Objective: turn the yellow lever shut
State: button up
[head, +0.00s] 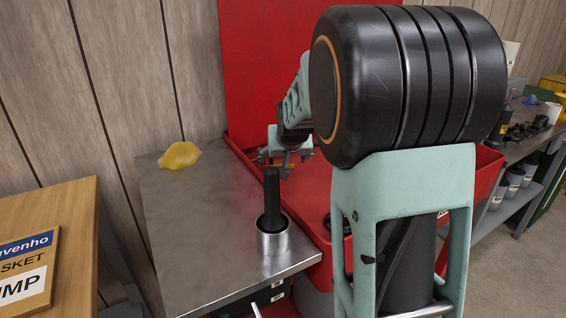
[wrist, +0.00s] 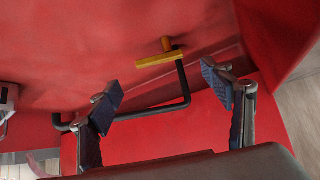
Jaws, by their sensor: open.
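The yellow lever (wrist: 153,60) shows in the wrist view on a bent black pipe (wrist: 184,85) against a red surface. It lies roughly across the picture, with a short yellow stub at its upper right. My gripper (wrist: 162,82) is open, its two blue-padded fingers apart, with nothing between them touching. The lever appears beyond the fingertips, between them and slightly higher in the picture. In the head view my gripper (head: 286,158) hangs over the red tray area, and I cannot make out the lever there.
A grey metal bench (head: 205,215) stands at left, with a yellow lump (head: 180,155) and a metal cup (head: 273,243) holding a black handle (head: 272,195). A red panel (head: 265,70) rises behind my gripper. A cluttered workbench (head: 530,125) is at right.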

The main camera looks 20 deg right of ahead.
jog(key=d+v, duration=0.1)
jog(key=v, duration=0.5)
jog(key=shift+s+a+r, duration=0.2)
jog(key=shift+a, duration=0.35)
